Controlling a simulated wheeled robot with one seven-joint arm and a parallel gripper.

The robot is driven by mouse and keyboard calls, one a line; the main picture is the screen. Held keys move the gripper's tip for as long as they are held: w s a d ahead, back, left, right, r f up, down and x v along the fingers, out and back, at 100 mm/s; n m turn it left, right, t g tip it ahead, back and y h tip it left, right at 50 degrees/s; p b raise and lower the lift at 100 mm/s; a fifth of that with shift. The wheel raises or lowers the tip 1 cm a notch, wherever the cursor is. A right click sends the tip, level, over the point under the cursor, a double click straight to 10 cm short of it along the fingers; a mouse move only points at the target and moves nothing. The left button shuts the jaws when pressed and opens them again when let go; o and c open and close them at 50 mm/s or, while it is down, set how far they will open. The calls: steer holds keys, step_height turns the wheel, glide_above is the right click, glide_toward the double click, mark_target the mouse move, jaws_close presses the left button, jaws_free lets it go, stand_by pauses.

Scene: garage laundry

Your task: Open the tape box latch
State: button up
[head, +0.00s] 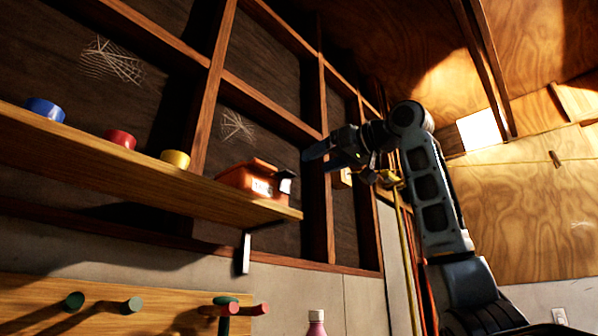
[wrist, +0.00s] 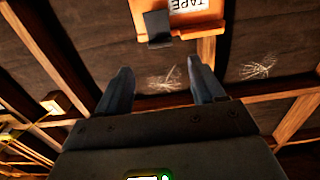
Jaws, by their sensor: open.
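The orange tape box (head: 240,181) sits near the right end of the wooden shelf (head: 120,157). A dark latch (head: 286,184) is on its right end, catching bright light. In the wrist view the tape box (wrist: 205,25) is at the top edge, with its TAPE label upside down, and the dark latch (wrist: 157,28) hangs off its edge. I cannot tell the latch's exact state. My gripper (head: 306,154) is up and to the right of the box, apart from it. In the wrist view my gripper (wrist: 162,72) is open and empty, its fingertips short of the latch.
Blue (head: 45,109), red (head: 120,138) and yellow (head: 176,158) tape rolls stand along the shelf left of the box. Vertical wall studs (head: 326,160) stand behind my gripper. A pegboard rail (head: 100,300) and a pink bottle (head: 316,325) are below.

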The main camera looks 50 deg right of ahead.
mark_target(286, 183)
steer(key=w+p, duration=0.2)
steer(key=w, duration=0.5)
steer(key=shift+w+a+p, duration=0.15)
steer(key=shift+w+p, duration=0.15)
steer(key=shift+w, duration=0.05)
steer(key=c, duration=1.1)
steer(key=shift+o, duration=0.2)
